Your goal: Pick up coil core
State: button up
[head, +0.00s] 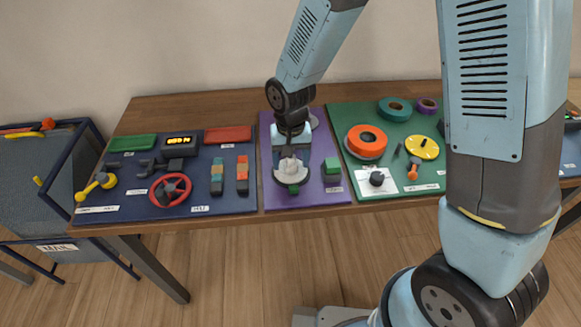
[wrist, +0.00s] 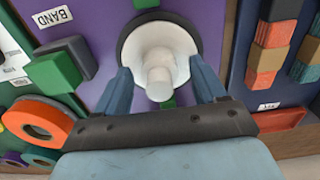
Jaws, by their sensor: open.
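The coil core appears to be the white stepped piece (wrist: 158,55) with a round flange, seated on a dark round base on the purple mat. It also shows in the head view (head: 291,172), partly covered by my gripper. My gripper (wrist: 160,78) is open, pointing down over it. In the wrist view its two blue fingers stand on either side of the white stem, with a visible gap at each side. Contact and exact height above the mat cannot be told.
A green block (head: 332,166) stands on the purple mat (head: 312,198), right of the white piece. An orange ring (head: 367,137) lies on the green mat further right. The blue mat at left holds a red wheel (head: 170,190) and orange-and-teal blocks (head: 242,174).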

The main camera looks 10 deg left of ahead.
jog(key=shift+c, duration=0.5)
jog(key=c, duration=1)
jog(key=shift+o, duration=0.2)
jog(key=shift+r, duration=0.1)
